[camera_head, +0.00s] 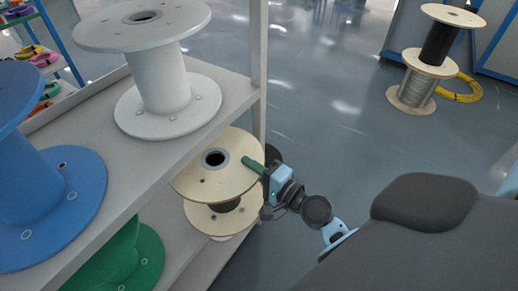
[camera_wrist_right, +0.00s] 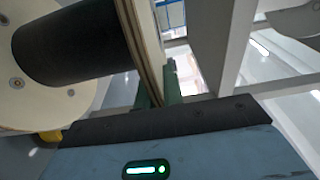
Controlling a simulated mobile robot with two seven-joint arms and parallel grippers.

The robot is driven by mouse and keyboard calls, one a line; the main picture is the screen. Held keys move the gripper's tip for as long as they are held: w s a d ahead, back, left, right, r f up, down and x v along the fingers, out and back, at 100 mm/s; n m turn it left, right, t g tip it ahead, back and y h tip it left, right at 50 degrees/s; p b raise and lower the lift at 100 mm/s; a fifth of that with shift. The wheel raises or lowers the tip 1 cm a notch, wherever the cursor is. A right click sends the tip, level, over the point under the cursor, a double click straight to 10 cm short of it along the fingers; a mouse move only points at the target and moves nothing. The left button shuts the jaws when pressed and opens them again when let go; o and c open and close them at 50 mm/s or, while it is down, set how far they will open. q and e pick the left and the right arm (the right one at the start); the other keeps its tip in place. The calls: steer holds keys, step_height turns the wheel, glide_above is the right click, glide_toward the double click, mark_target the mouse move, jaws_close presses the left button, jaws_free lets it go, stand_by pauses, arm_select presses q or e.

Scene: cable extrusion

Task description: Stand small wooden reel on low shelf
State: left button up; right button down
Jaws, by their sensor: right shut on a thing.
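The small wooden reel (camera_head: 222,177) has pale wood flanges and a dark core. It stands roughly upright at the right end of the low shelf (camera_head: 190,240), below the upper board. I cannot tell whether its lower flange rests on the shelf. My right gripper (camera_head: 254,165), with green fingers, is shut on the edge of the upper flange from the right. In the right wrist view, the flange edge (camera_wrist_right: 146,45) runs between the fingers (camera_wrist_right: 160,88), and the dark core (camera_wrist_right: 75,45) shows at the left. My left gripper is not in view.
A white reel (camera_head: 160,85) and a blue reel (camera_head: 45,195) stand on the upper shelf (camera_head: 225,88). A green reel (camera_head: 125,262) is on the low shelf, left of the wooden one. A shelf post (camera_head: 259,60) rises close to my gripper.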

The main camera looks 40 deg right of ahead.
mark_target(221, 150)
steer(key=shift+a+x, duration=0.1)
steer(key=shift+x, duration=0.85)
steer(key=shift+a+x, duration=0.15)
steer(key=shift+x, duration=0.8)
steer(key=shift+a+x, duration=0.1)
steer(key=shift+x, duration=0.75)
steer(key=shift+a+x, duration=0.15)
steer(key=shift+x, duration=1.85)
steer(key=shift+w+a, duration=0.25)
steer(key=shift+w, duration=0.3)
steer(key=shift+w+a, duration=0.3)
steer(key=shift+w, duration=0.25)
steer(key=shift+w+f+b, duration=0.1)
steer(key=shift+f+b, duration=0.15)
steer(key=shift+b, duration=0.2)
steer(key=shift+f+b, duration=0.6)
steer(key=shift+f, duration=0.05)
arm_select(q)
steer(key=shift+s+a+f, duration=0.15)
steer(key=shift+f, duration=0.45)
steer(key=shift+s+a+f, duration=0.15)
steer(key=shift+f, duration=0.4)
arm_select(e)
steer(key=shift+f, duration=0.1)
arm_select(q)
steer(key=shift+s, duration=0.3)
